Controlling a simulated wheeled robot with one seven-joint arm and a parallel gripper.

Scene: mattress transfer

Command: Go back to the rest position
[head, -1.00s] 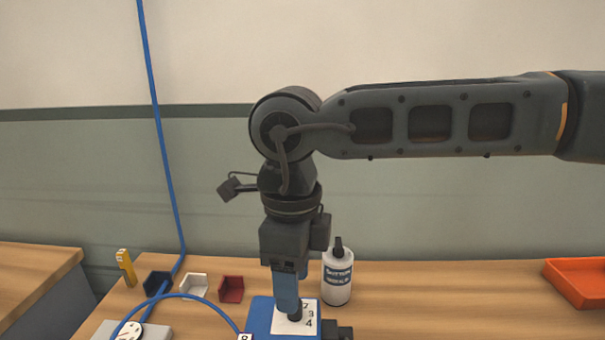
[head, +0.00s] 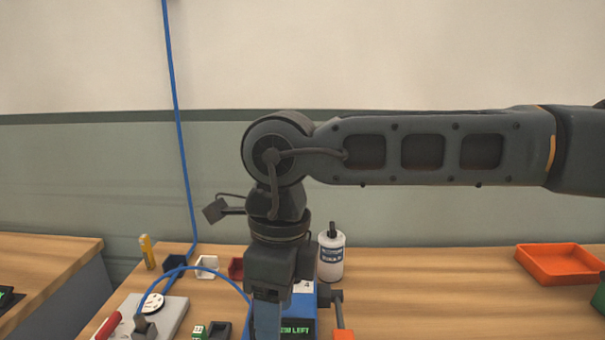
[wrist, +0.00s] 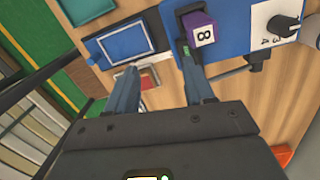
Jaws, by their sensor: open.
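My gripper (wrist: 162,68) is open, its two blue fingers apart with nothing between them in the wrist view. In the head view its lower part (head: 267,318) hangs pointing down in front of a blue device (head: 301,322), and the fingertips are cut off by the frame's lower edge. The blue device also shows in the wrist view (wrist: 233,12), with a black dial (wrist: 284,26) on a white numbered plate. A purple block marked 8 (wrist: 201,29) shows beyond the right finger.
A white bottle (head: 331,258) stands behind the device. An orange tray (head: 560,264) is at the right, with bare table between. A blue cable (head: 183,140) hangs at the left.

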